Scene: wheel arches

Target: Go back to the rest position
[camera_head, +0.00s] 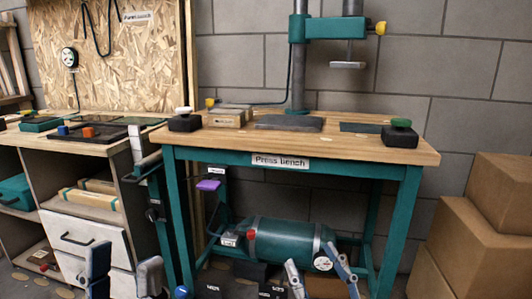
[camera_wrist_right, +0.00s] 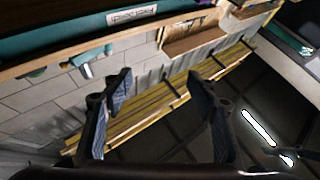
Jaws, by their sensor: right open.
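My left gripper (camera_head: 124,268) shows at the bottom left of the head view, its two fingers upright and apart with nothing seen between them. My right gripper (camera_head: 320,272) shows at the bottom, right of centre, in front of the lower part of the press bench (camera_head: 300,163). Its fingers are spread. The right wrist view also shows this right gripper (camera_wrist_right: 160,85) open and empty, with background between its fingers. The rest of both arms is out of the head view.
A green tank (camera_head: 285,242) lies under the bench. Cardboard boxes (camera_head: 480,235) are stacked at the right. A drawer cabinet (camera_head: 90,235) stands at the left. A press (camera_head: 330,28) and two dark blocks with knobs (camera_head: 185,122) (camera_head: 400,135) are on the bench top.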

